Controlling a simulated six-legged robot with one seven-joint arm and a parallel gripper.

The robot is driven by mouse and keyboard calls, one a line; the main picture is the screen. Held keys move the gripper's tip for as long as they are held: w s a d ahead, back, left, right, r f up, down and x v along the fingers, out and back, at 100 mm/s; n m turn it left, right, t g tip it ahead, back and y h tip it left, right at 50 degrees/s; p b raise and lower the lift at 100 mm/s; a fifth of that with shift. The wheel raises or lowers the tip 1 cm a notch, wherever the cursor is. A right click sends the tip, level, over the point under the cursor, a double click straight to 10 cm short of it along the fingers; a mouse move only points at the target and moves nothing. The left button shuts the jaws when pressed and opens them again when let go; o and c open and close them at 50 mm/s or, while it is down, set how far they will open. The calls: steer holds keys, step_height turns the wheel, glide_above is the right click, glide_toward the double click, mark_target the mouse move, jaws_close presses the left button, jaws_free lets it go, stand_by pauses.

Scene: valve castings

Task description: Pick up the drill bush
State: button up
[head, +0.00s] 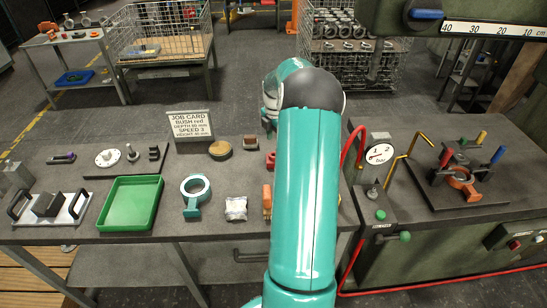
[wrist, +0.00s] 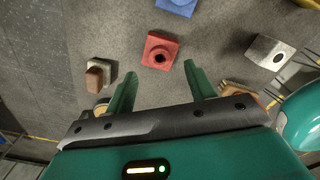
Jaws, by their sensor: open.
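A red drill bush (wrist: 152,42), a square block with a dark round hole, lies on the grey bench top in the wrist view. In the head view a small part of a red piece (head: 270,161) shows at the left edge of my arm, which hides the rest. My gripper (wrist: 159,70) is open and empty. Its two green fingers point toward the red bush, with the bush between and just beyond the tips in the picture. A blue block (wrist: 178,5) and a grey block with a hole (wrist: 268,51) lie nearby. The job card (head: 190,125) reads "BUSH red".
A brown block (wrist: 95,77) lies left of the fingers. A wooden disc (head: 221,149), green tray (head: 131,204), teal ring clamp (head: 195,187) and foil packet (head: 236,208) are on the bench. A gauge (head: 379,153) and drill fixture (head: 462,183) stand on the right.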

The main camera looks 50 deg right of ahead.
mark_target(273, 158)
steer(key=shift+w+f, duration=0.1)
steer(key=shift+f, duration=3.1)
steer(key=c, duration=1.1)
steer(key=shift+r, duration=0.1)
